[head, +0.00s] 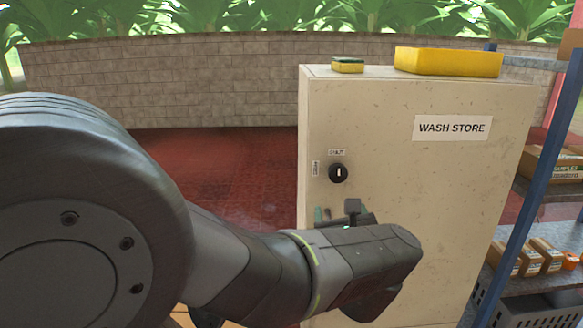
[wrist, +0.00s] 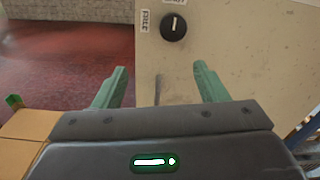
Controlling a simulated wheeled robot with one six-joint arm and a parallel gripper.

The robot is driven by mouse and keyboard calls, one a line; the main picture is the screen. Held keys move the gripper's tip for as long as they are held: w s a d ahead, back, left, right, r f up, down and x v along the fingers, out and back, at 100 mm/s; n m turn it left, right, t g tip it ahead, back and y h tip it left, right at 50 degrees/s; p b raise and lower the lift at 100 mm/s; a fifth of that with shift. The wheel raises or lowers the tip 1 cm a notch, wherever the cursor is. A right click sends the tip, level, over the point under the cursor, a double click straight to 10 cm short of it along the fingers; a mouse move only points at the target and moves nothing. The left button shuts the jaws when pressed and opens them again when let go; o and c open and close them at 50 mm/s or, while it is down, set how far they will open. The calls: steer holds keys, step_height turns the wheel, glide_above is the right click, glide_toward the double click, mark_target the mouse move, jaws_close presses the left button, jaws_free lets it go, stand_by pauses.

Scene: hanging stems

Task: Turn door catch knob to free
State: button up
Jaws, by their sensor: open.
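The door catch knob (head: 338,173) is a round black knob with a white pointer line, on the left side of the cream cabinet door (head: 430,185). Its pointer stands upright, toward the small label above it; another small label is at its left. In the wrist view the knob (wrist: 174,27) is at the top, beyond my fingertips. My gripper (wrist: 157,84) is open and empty, its two green fingers apart. The knob is not between them. In the head view my wrist hides most of the fingers, which are below the knob.
The cabinet is marked WASH STORE. A yellow sponge (head: 348,65) and a yellow tray (head: 448,62) lie on its top. A shelf rack with a blue post (head: 530,185) and boxes stands at the right. Red floor (head: 230,170) is open at the left.

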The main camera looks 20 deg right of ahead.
mark_target(338, 176)
steer(key=shift+m+h, duration=0.3)
steer(key=shift+m, duration=0.1)
steer(key=x, duration=0.4)
steer(key=d+r+x, duration=0.1)
steer(key=x, duration=0.9)
steer(key=shift+s+d+r, duration=0.15)
steer(key=shift+d+r, duration=0.05)
steer(key=shift+d, duration=0.05)
steer(key=shift+c, duration=0.3)
steer(key=c, duration=0.9)
